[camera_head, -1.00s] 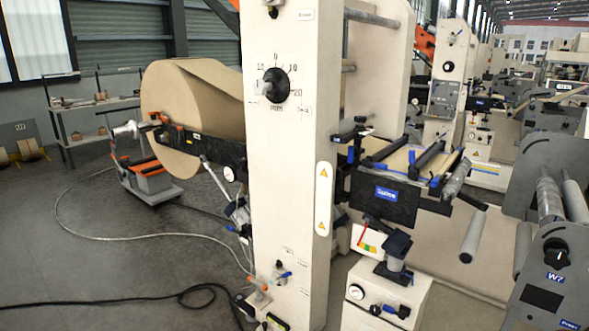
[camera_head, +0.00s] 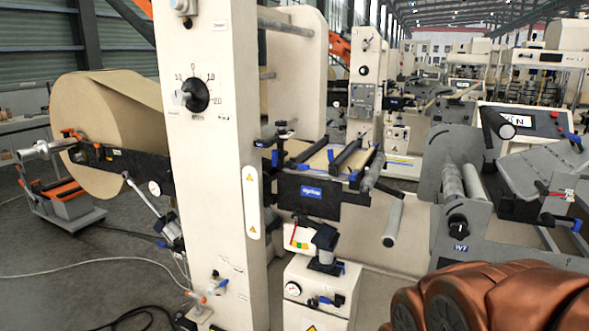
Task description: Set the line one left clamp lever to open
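A splicing table (camera_head: 322,194) with a blue label stands right of the tall cream column, with dark clamp bars (camera_head: 347,153) across it. A small blue lever (camera_head: 275,158) shows at the left end of the table, and another blue piece (camera_head: 353,177) shows nearer its right end. I cannot tell which is the line one left clamp lever or how it is set. A bronze part of my own arm fills the lower right corner. My gripper is not in view.
The cream column (camera_head: 213,120) with a dial (camera_head: 192,95) stands left of the table. A kraft paper roll (camera_head: 100,125) is behind it. A cream pedestal (camera_head: 322,290) is below the table, and a grey W7 machine (camera_head: 480,215) is at right.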

